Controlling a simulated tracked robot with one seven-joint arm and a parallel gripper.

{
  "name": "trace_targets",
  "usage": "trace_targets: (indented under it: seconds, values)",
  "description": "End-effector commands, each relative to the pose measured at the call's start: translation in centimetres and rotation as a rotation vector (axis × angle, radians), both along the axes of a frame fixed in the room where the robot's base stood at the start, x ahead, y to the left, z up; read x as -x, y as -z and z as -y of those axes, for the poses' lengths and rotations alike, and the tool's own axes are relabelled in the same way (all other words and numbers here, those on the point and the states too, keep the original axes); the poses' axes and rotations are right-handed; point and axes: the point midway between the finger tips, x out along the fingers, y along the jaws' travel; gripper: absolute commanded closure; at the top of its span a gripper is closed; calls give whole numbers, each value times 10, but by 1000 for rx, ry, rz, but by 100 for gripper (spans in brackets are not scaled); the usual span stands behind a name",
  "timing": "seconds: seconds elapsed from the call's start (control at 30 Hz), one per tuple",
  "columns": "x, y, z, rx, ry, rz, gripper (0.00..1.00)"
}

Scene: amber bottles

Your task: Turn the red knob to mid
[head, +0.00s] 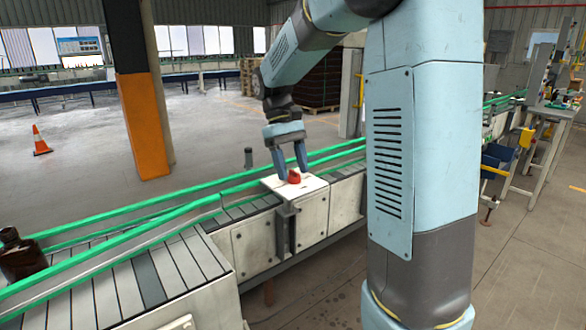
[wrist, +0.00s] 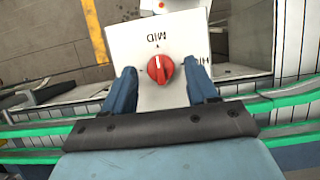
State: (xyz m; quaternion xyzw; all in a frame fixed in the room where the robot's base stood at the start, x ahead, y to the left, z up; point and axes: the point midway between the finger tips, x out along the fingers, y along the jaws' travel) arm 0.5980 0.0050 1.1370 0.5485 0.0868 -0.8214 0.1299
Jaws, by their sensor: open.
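The red knob (wrist: 160,69) sits on a white panel (wrist: 180,35) in the wrist view. A white line on the knob points roughly up the picture, towards the upside-down MID label. A HI label, partly covered, is at the right, by my right finger. My gripper (wrist: 161,74) is open, with one blue finger on each side of the knob and a visible gap to it on both sides. In the head view my gripper (head: 292,172) points down over the white box, with the red knob (head: 294,177) between its fingers. Any label on the left is hidden.
The panel is beside a conveyor (head: 150,275) with green rails (head: 130,210). A brown bottle (head: 20,254) is at the far left of the conveyor. An orange-and-black pillar (head: 143,125) and a traffic cone (head: 40,140) stand further back.

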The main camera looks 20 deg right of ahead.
Motion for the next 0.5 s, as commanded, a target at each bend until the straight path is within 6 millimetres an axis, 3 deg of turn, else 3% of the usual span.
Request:
trace_targets:
  seconds: [0.5]
  values:
    - [-36, -86, -11, 0, 0, 3, 42]
